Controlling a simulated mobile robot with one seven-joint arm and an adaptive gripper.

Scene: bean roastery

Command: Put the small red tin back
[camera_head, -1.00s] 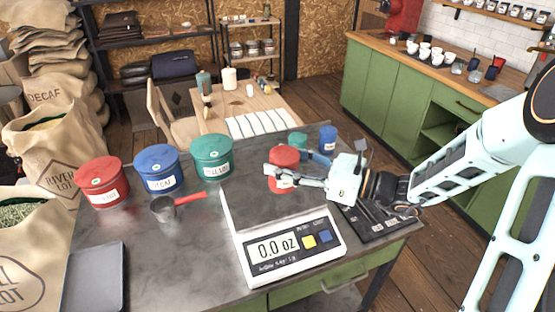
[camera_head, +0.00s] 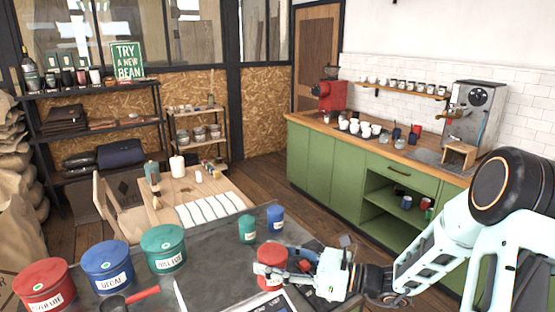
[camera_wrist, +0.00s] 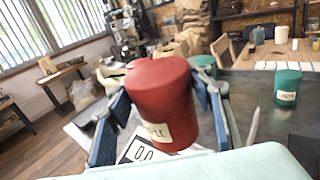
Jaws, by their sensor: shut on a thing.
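The small red tin (camera_head: 271,253) is between the fingers of my gripper (camera_head: 284,270), which is shut on it. In the wrist view the red tin (camera_wrist: 162,88) fills the middle, its label facing me, with a blue finger on each side. It looks slightly tilted there. A small green tin (camera_head: 247,229) and a small blue tin (camera_head: 275,218) stand behind it near the table's far edge. I cannot tell the gap under the red tin, as the gripper hides its lower part.
Large red (camera_head: 44,286), blue (camera_head: 108,267) and green (camera_head: 163,249) canisters stand along the table's left. A scoop with a red handle (camera_head: 143,294) lies before them. The scale (camera_head: 268,303) is mostly cut off below. A green cabinet (camera_head: 340,164) stands behind right.

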